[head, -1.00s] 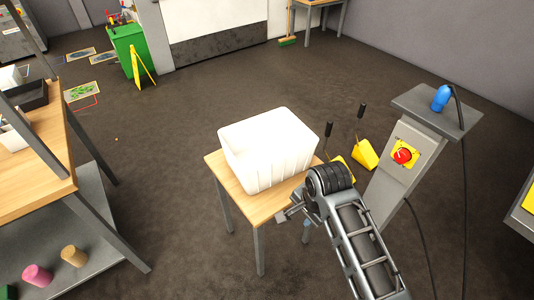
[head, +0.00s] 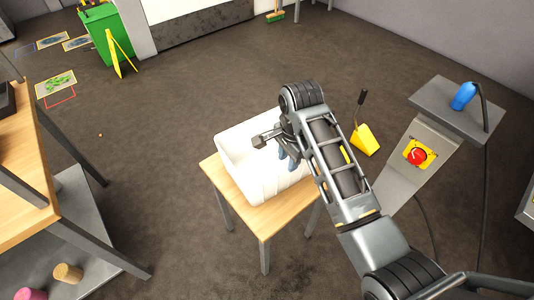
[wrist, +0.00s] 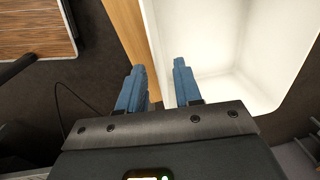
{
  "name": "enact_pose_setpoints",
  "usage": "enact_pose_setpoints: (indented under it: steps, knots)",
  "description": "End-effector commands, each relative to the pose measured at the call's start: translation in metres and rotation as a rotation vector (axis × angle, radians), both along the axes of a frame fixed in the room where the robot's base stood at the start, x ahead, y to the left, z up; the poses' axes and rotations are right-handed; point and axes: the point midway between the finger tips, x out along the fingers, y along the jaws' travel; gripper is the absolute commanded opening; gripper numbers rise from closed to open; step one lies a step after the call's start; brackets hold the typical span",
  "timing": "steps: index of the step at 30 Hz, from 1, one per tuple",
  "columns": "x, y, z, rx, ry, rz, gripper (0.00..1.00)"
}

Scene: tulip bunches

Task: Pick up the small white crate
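The small white crate (head: 240,165) stands on a small wooden table (head: 265,222). My arm covers its right part in the head view. In the wrist view the crate's inside (wrist: 225,40) shows white and looks empty. My gripper (head: 288,158) is over the crate in the head view. Its two blue fingers (wrist: 159,66) are apart in the wrist view. The crate's left wall, as seen there, runs between the fingertips, one finger on the inner side and one on the outer side. I cannot tell whether either finger touches the wall.
A grey pedestal with a red button (head: 418,156) and a blue bottle-like item (head: 463,96) stands to the right. A yellow dustpan (head: 365,140) is on the floor behind. A wooden workbench (head: 20,165) stands at the left. Open floor lies between.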

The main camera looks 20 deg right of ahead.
Motion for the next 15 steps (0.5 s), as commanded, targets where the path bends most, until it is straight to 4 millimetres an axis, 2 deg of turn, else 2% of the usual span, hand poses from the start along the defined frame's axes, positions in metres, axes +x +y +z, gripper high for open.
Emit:
enact_pose_setpoints:
  steps: [10,15]
  knots:
    - [-0.001,-0.001,-0.036,0.000,0.004,0.000,0.34]
    - [-0.001,-0.003,-0.062,0.000,0.004,0.001,0.34]
